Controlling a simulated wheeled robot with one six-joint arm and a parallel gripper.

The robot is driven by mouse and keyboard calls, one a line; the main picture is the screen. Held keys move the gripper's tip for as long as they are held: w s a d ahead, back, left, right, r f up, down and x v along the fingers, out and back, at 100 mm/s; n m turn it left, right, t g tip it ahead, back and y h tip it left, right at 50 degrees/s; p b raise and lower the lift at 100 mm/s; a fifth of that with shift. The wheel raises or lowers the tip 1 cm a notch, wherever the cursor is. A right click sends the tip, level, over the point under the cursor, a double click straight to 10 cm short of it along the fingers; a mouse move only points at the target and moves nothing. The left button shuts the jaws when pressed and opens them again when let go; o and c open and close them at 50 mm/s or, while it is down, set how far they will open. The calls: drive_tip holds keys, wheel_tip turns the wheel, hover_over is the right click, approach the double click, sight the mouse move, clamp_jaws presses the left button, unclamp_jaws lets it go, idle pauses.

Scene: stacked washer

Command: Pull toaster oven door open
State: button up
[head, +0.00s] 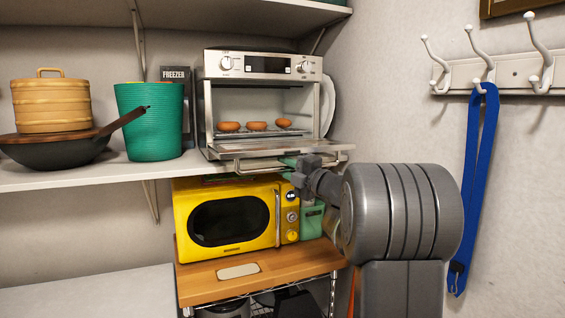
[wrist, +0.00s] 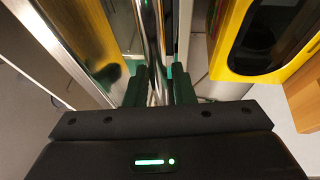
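The silver toaster oven (head: 262,66) stands on the upper shelf. Its door (head: 262,152) is folded down, about level, and the cavity is open to view. The door's handle bar (head: 248,165) runs along its front edge. My gripper (head: 288,166) is at the right part of this handle, below the oven's front. In the wrist view the chrome handle (wrist: 154,45) runs between the two green-tipped fingers of my gripper (wrist: 160,88), which appear closed around it. The exact finger contact is partly hidden.
Several round brown items (head: 257,126) lie on the oven rack. A yellow microwave (head: 230,215) sits just below the door on a wooden-topped cart (head: 290,272). A green basket (head: 150,122) and a wok (head: 50,152) stand left. A wall with hooks (head: 510,75) is right.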

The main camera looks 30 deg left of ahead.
sight(283, 154)
drive_tip(key=shift+w+a+r, duration=0.1)
drive_tip(key=shift+w+a, duration=0.1)
drive_tip(key=shift+a, duration=0.45)
clamp_jaws()
drive_tip(key=shift+s+d+r+p, duration=0.15)
drive_tip(key=shift+r+p, duration=0.35)
drive_tip(key=shift+r, duration=1.3)
unclamp_jaws()
drive_tip(key=shift+f, duration=0.1)
drive_tip(key=shift+d, duration=0.1)
